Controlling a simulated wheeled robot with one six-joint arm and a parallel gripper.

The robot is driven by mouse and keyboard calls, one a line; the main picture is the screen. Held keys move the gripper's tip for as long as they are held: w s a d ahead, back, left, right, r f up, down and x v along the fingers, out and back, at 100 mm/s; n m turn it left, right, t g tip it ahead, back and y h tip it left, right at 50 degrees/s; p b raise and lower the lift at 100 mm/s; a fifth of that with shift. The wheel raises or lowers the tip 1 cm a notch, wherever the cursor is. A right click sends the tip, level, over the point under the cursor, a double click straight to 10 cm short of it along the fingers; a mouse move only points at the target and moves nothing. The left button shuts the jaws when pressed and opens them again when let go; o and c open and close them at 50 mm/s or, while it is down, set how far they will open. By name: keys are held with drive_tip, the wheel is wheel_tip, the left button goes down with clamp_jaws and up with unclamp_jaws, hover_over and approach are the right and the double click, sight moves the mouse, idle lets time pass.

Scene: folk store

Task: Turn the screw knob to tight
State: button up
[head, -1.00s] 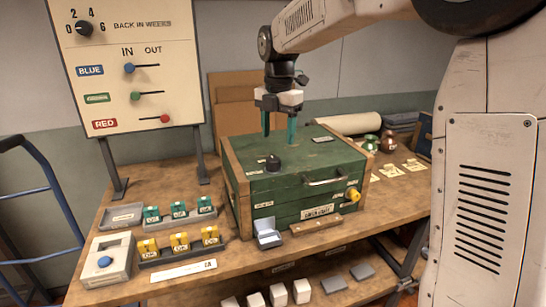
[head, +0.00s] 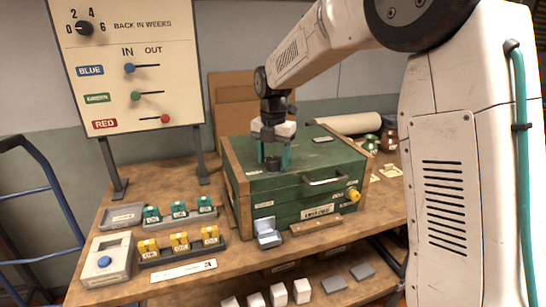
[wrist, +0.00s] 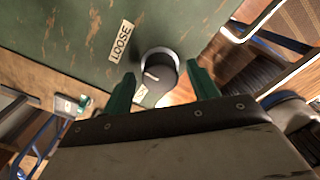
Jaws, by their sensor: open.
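The screw knob (head: 273,164) is a dark round knob on top of the green chest (head: 325,155). In the wrist view the knob (wrist: 161,70) shows a pale ring at its base and a short white mark on its face. A "LOOSE" label (wrist: 121,41) lies to its left, and a second label (wrist: 141,93) below it is partly hidden by a finger. My gripper (head: 274,155) points down over the knob, its green fingers open on either side. In the wrist view a gap shows between the knob and the fingers (wrist: 161,76).
The chest has a front handle (head: 325,181) and a yellow knob (head: 352,195). A small open grey box (head: 268,233) stands before it. Green and yellow tagged blocks (head: 180,241) stand on the bench at left. A panel with dial and sliders (head: 125,70) rises behind.

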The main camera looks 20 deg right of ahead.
drive_tip(key=shift+c, duration=0.3)
drive_tip(key=c, duration=0.9)
drive_tip(key=shift+c, duration=0.2)
